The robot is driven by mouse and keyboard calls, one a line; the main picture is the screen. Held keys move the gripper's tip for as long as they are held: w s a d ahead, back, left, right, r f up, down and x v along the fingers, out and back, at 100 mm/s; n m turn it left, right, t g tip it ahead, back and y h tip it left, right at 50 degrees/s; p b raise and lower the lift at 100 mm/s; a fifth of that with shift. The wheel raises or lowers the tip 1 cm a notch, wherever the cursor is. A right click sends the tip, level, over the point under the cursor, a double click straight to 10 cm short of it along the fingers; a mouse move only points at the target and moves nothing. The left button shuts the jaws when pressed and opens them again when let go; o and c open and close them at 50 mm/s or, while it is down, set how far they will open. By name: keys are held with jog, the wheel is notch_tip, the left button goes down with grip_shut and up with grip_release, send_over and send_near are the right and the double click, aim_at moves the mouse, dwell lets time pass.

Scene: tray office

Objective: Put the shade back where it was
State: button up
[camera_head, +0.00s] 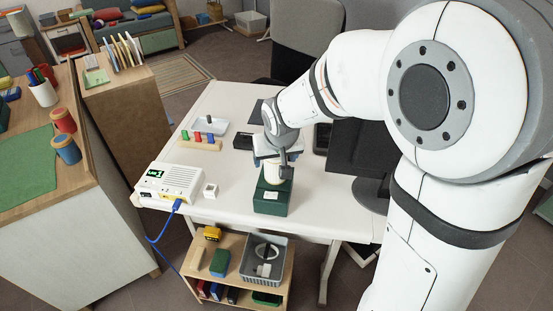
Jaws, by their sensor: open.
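My gripper (274,164) reaches down over the white desk, with open jaws at the top of a small cream shade-like piece (271,179). That piece stands upright on a dark green box (270,203) with a pale label on its front. The jaws partly hide the top of the cream piece. I cannot tell whether they touch it. No other piece that looks clearly like a shade shows.
On the white desk (230,110) are a white device (172,184) with a green display and blue cable, a small white cube (210,190), a row of coloured pegs (199,140), a tray (210,125) and a dark monitor (358,150). A low shelf (200,250) stands in front.

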jog(key=a+p+v, duration=0.1)
jog(key=v, duration=0.9)
jog(key=s+d+f+m+g+h, duration=0.1)
jog(key=s+d+f+m+g, duration=0.1)
jog(key=s+d, duration=1.2)
jog(key=shift+s+d+f, duration=0.25)
jog(key=shift+s+d, duration=0.1)
jog(key=shift+s, duration=0.2)
